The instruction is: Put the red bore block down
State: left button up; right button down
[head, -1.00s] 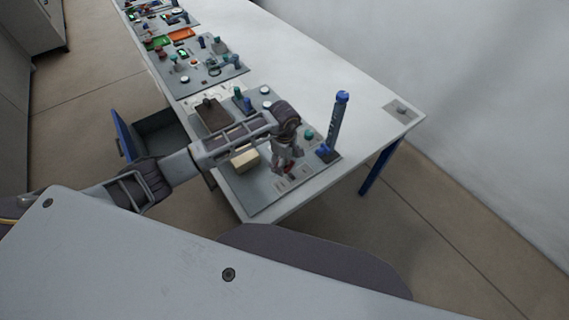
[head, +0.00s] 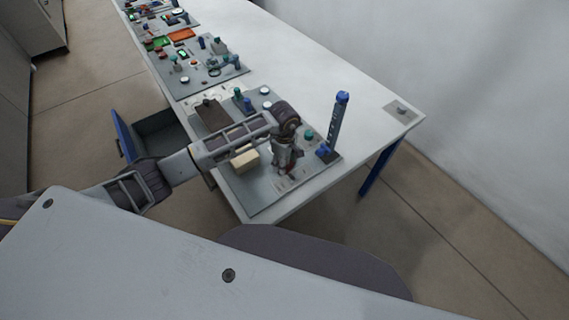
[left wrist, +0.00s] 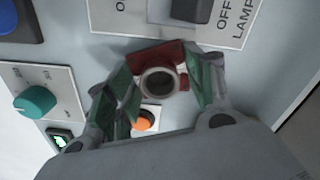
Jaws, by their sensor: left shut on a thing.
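The red bore block (left wrist: 150,56) is in the left wrist view, with a round grey-rimmed bore (left wrist: 160,83) facing the camera. My left gripper (left wrist: 167,88) is shut on it, with a green-padded finger on either side. In the head view my left gripper (head: 286,168) points down over the front part of the grey panel (head: 250,197), and the block is mostly hidden there. I cannot tell whether the block touches the panel. My right gripper is not in view.
An orange button (left wrist: 143,121) and a teal knob (left wrist: 36,100) are close to the gripper. A tall blue post (head: 337,125) stands right of it, and a cream block (head: 245,160) lies left. An open blue-fronted drawer (head: 124,135) juts out.

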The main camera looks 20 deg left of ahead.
pick_arm(q)
jog(key=shift+r, duration=0.15)
jog(key=shift+r, duration=0.55)
notch_tip(320, 180, up, 9)
jog(key=b, duration=0.1)
jog(key=shift+f+b, duration=0.2)
jog(key=shift+b, duration=0.2)
jog(key=shift+a+m, duration=0.1)
jog(key=shift+m, duration=0.2)
